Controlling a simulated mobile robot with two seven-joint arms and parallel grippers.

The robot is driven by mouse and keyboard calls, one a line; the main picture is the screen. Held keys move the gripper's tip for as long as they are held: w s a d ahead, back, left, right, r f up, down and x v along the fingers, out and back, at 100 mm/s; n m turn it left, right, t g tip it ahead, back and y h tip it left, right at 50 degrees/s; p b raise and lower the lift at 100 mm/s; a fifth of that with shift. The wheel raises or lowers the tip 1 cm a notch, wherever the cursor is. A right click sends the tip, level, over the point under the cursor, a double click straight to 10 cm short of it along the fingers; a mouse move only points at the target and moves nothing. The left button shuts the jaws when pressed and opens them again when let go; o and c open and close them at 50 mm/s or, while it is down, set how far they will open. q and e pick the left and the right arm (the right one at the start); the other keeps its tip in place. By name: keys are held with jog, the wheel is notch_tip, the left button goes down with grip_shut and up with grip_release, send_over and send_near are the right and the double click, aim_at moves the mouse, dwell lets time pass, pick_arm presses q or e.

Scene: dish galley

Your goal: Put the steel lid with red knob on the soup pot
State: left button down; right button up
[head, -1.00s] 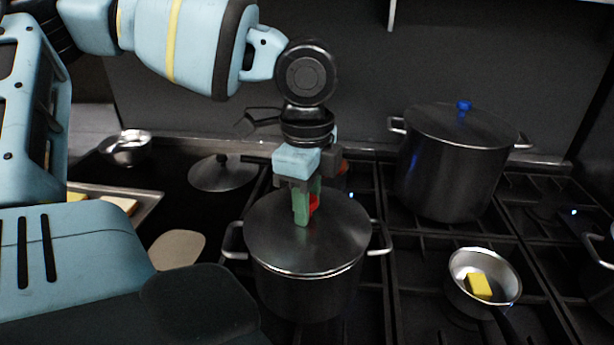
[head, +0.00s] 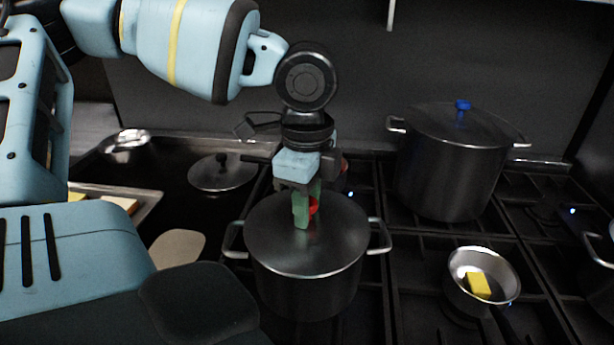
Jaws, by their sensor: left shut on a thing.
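The steel lid (head: 330,248) with a red knob (head: 313,206) lies over the mouth of the soup pot (head: 305,292), which stands on the stove in the middle. The lid looks level and roughly centred on the rim. My left gripper (head: 306,213) points down from above and is shut on the red knob. Its green fingers partly hide the knob. The far part of the rim is hidden behind the gripper. My right gripper is not in view.
A tall pot (head: 452,172) with a blue-knobbed lid stands at the back right. A small saucepan (head: 460,290) holding a yellow block (head: 479,285) is at the front right. Another lid (head: 222,174) lies at the back left, near a tray (head: 148,200).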

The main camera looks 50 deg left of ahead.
pick_arm(q)
jog(key=shift+f, duration=0.1)
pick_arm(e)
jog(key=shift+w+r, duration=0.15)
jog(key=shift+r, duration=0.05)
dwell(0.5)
pick_arm(q)
jog(key=c, duration=0.5)
grip_release()
jog(key=shift+r+p, duration=1.85)
jog(key=shift+r, duration=1.65)
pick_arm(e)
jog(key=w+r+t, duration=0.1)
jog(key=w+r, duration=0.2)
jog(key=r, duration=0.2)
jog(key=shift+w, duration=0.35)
pick_arm(q)
jog(key=shift+f, duration=0.1)
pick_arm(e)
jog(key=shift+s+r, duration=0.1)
